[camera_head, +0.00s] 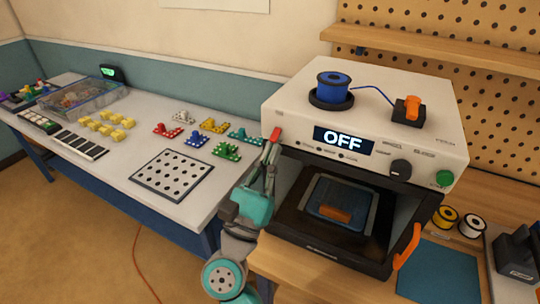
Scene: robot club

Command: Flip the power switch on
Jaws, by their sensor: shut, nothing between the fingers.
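A white printer-like machine (290,105) stands on the wooden bench, and its display (344,140) reads "OFF". A small red piece (275,134) shows at the machine's front left edge, just above my fingertips. It may be the power switch; I cannot tell whether my fingers touch it. My gripper (269,148) is shut and empty, pointing up beside the machine's left front corner. A black knob (400,169) and a round green button (444,178) sit on the right of the front panel.
A blue filament spool (332,87) and an orange-and-black part (408,109) sit on top of the machine. Its open chamber holds a bed (341,200) with an orange piece. An orange handle (408,246) juts out at front right. A white table (110,165) with coloured parts stands left.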

